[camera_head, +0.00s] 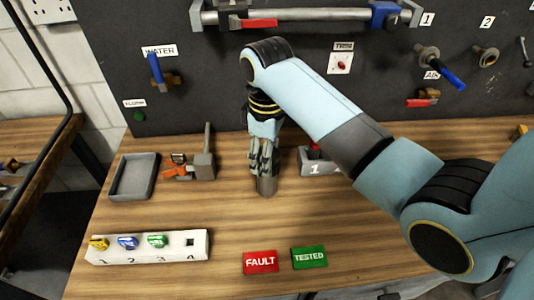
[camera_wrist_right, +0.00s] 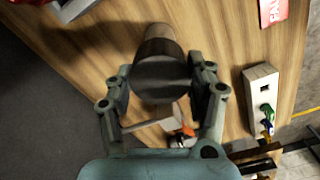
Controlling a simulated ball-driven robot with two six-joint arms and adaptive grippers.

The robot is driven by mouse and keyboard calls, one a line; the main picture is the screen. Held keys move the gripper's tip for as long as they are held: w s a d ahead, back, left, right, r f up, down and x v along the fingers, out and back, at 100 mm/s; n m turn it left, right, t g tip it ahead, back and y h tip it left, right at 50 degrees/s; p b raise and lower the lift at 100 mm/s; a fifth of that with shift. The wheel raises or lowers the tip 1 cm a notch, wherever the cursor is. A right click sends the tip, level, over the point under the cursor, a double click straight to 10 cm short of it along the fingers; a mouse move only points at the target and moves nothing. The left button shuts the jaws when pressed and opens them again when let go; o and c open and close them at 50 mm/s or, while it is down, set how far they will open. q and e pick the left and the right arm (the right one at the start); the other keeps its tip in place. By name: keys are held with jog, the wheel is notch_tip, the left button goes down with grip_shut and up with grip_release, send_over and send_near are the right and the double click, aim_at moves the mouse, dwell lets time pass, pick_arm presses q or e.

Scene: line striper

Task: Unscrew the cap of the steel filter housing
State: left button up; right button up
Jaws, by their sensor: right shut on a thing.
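The steel filter housing (camera_head: 267,186) stands upright on the wooden bench, near the middle of the head view. My right gripper (camera_head: 265,158) points down on it from above, and its fingers hide most of the top. In the right wrist view the dark round cap (camera_wrist_right: 160,82) sits between the two fingers of my right gripper (camera_wrist_right: 163,88), which is shut on it. The paler housing body (camera_wrist_right: 158,42) shows beyond the cap. My left gripper is not in view.
A grey tray (camera_head: 118,193) and a small vise-like fixture (camera_head: 203,164) stand to the left. A white numbered block (camera_head: 148,247) holds coloured pieces in front. FAULT (camera_head: 261,262) and TESTED (camera_head: 309,257) plates lie at the front edge.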

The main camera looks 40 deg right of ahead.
jog(key=shift+n, duration=0.5)
jog(key=o, duration=1.4)
jog(key=shift+c, duration=0.2)
jog(key=shift+c, duration=0.5)
